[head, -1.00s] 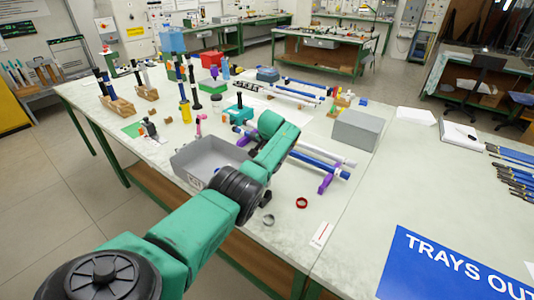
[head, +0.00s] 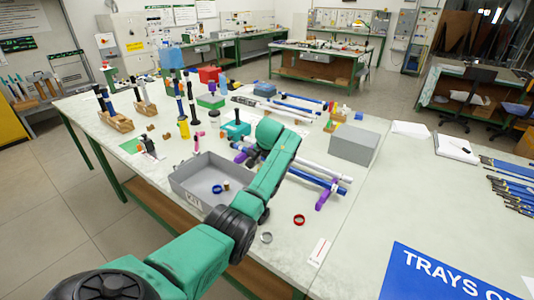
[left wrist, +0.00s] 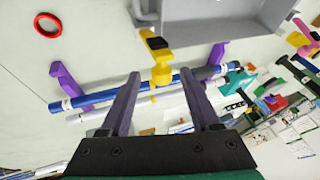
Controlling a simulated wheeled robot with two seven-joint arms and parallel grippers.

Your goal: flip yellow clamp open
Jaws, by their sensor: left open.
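The yellow clamp (left wrist: 161,66) shows in the left wrist view, on the blue rod (left wrist: 98,98) between two purple stands (left wrist: 66,80). A yellow arm with a dark tip extends from it toward the grey tray (left wrist: 212,28). I cannot tell whether the clamp is latched. My left gripper (left wrist: 160,76) is open, its two fingers on either side of the clamp in the picture, with nothing held. The gap in depth is unclear. In the head view my arm hides the clamp, while the rod's end (head: 335,188) and a purple stand (head: 323,200) show.
The grey tray (head: 180,187) holds a blue ring (head: 216,189) and a small brown piece. A red ring (head: 299,220) and a grey ring (head: 266,238) lie on the table in front. A grey box (head: 354,145) stands to the right. White rods run beside the blue rod.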

